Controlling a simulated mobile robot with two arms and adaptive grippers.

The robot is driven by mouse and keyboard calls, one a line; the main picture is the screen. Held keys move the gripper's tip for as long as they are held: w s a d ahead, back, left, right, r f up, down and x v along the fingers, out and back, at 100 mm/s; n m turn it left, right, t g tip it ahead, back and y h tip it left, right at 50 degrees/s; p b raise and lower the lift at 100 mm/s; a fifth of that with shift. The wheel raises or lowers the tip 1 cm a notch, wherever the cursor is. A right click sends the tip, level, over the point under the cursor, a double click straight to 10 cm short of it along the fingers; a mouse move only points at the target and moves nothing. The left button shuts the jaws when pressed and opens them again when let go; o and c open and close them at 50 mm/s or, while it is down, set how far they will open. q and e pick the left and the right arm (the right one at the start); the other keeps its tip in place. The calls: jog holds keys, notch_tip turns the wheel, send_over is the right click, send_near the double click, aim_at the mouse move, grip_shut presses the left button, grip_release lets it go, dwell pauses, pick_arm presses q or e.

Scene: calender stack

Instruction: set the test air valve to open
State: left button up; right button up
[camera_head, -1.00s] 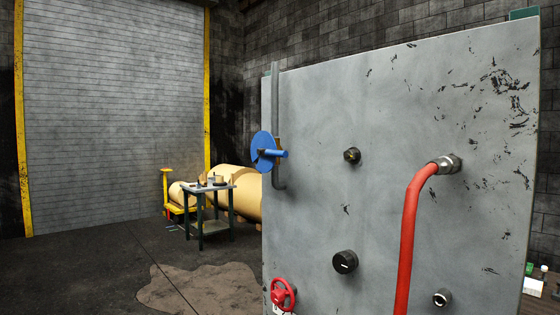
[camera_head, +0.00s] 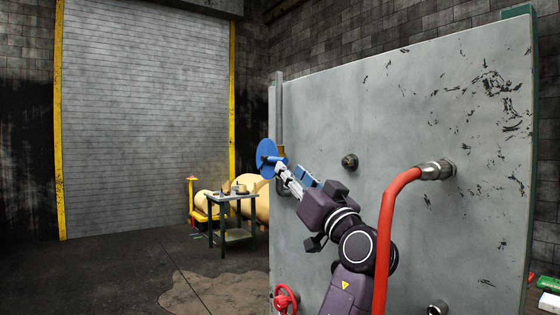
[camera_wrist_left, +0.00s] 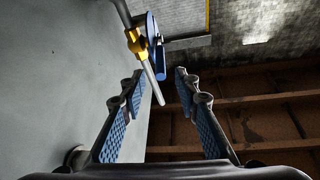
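A valve with a blue disc (camera_head: 267,158) sits on a grey vertical pipe (camera_head: 279,105) at the left edge of the grey panel. No readable label shows which control is the test air valve. In the left wrist view, the blue disc (camera_wrist_left: 152,40) is seen edge-on beside a brass body (camera_wrist_left: 135,42) on the pipe. My left gripper (camera_head: 292,171) is close to the blue disc and partly overlaps it in the head view. In the left wrist view, its blue-padded fingers (camera_wrist_left: 160,85) are apart and empty, with the valve ahead. My right gripper is not seen.
The grey panel (camera_head: 400,110) carries a red hose (camera_head: 388,220), a dark fitting (camera_head: 349,161) and a red handwheel (camera_head: 285,300). A small table (camera_head: 232,195) stands behind to the left.

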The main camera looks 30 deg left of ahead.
aim_at(269, 157)
pick_arm(q)
jog(key=p+x, duration=0.3)
jog(key=x, duration=0.4)
jog(key=shift+a, duration=0.25)
jog(key=shift+w, duration=0.1)
jog(key=shift+f, duration=0.1)
jog(key=shift+c, duration=0.3)
grip_shut()
